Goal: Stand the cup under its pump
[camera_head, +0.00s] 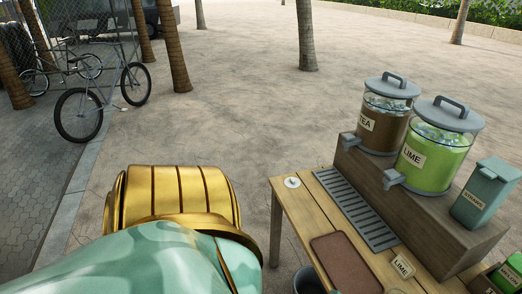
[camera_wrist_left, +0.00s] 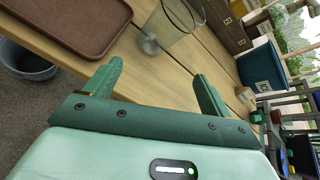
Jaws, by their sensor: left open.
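In the left wrist view a clear cup (camera_wrist_left: 170,28) stands on the plank table, beyond the fingertips and beside the brown tray. My left gripper (camera_wrist_left: 158,72) is open and empty, with both green fingers apart and short of the cup. The cup is not visible in the head view. There, a tea dispenser (camera_head: 384,115) and a lime dispenser (camera_head: 436,150) with grey lids stand on a wooden riser, each with a grey tap low on its left. My left gripper and right gripper do not show in the head view.
The wooden table (camera_head: 318,214) bears a grey drip grate (camera_head: 355,208), a brown tray (camera_head: 345,262), a LIME card (camera_head: 402,266) and a small white disc (camera_head: 292,182). A pale green canister (camera_head: 484,193) stands on the riser. A bucket (camera_wrist_left: 28,64) is beside the table.

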